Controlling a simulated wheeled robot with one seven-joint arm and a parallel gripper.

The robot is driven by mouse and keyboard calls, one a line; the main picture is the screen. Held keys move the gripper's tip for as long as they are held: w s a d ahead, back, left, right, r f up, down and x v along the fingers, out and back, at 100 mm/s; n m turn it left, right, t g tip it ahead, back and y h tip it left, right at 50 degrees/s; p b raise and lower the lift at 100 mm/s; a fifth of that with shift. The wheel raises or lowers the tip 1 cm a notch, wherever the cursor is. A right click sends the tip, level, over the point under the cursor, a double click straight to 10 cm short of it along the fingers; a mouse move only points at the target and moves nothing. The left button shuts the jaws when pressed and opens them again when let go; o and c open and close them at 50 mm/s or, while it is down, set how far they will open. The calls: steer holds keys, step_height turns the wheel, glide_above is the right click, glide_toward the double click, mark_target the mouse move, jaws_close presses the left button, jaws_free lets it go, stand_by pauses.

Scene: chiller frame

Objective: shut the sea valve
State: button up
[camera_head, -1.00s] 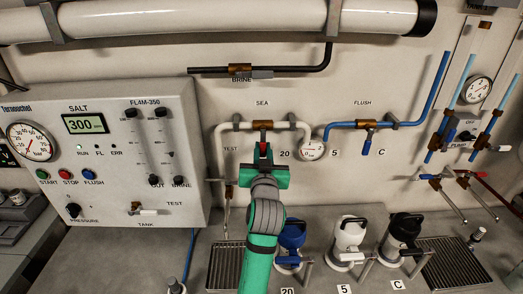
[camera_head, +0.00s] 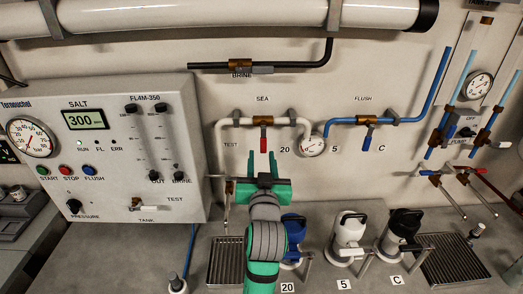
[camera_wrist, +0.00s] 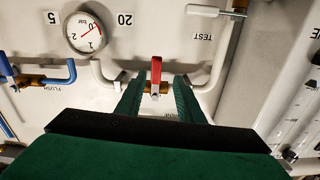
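The sea valve (camera_head: 263,122) is a brass body in the white pipe under the SEA label. Its red handle (camera_head: 263,142) hangs straight down, crosswise to the level pipe. My gripper (camera_head: 261,160) is open and empty, just below and in front of the handle, with its two green fingers pointing at the wall. In the upside-down wrist view the red handle (camera_wrist: 156,70) stands between the fingertips (camera_wrist: 158,82) as seen from there, with a gap on each side. No contact shows. The depth gap between fingertips and handle is hard to tell.
A round gauge (camera_head: 312,146) sits right of the valve, then the blue flush valve handle (camera_head: 368,137). The brine valve (camera_head: 240,65) is above. The SALT control panel (camera_head: 110,155) juts out on the left. Blue, white and black taps stand on the counter below.

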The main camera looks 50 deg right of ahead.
steer(key=v, duration=0.3)
steer(key=shift+s+a, duration=0.1)
steer(key=shift+a, duration=0.25)
